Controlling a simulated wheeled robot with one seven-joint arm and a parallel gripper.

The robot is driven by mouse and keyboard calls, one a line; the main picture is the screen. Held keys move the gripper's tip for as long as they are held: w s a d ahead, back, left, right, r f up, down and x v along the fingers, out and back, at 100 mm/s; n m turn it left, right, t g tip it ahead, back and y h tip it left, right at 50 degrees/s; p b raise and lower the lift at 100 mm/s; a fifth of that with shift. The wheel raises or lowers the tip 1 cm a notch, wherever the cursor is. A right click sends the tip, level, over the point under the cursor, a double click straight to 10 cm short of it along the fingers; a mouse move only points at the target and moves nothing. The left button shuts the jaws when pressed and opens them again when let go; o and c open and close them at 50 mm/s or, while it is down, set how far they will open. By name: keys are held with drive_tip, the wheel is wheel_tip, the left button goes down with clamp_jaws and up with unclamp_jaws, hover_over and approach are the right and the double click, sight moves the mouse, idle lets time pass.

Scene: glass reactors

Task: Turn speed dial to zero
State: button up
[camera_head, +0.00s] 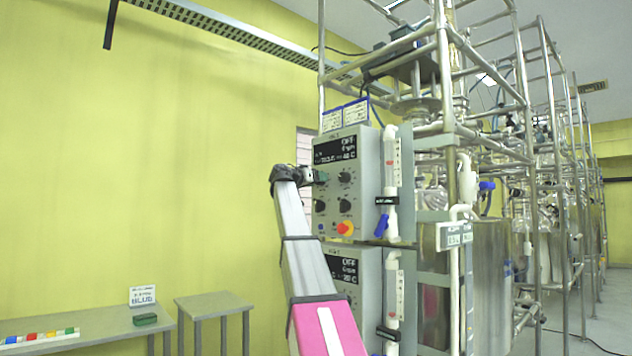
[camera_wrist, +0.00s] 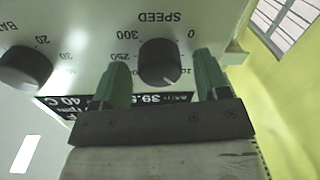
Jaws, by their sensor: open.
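In the head view my gripper (camera_head: 314,177) is at the panel's upper left and hides the speed dial.
Another dial (camera_wrist: 25,68) is beside the speed dial. A red-and-yellow button (camera_head: 345,228) sits lower on the panel. A second control box (camera_head: 368,275) is below. Metal frame pipes (camera_head: 443,90) stand to the right. Left of the panel is free room before the yellow wall.

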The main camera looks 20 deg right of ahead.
drive_tip(key=c, duration=0.9)
drive_tip(key=shift+n, duration=0.3)
drive_tip(key=n, duration=0.3)
drive_tip(key=shift+n, duration=0.3)
drive_tip(key=n, duration=0.4)
drive_tip(key=shift+w, duration=0.1)
drive_tip(key=n, duration=0.4)
drive_tip(key=shift+a+n+g, duration=0.1)
drive_tip(key=shift+n+g, duration=0.3)
drive_tip(key=shift+f+n, duration=0.1)
drive_tip(key=shift+n, duration=2.1)
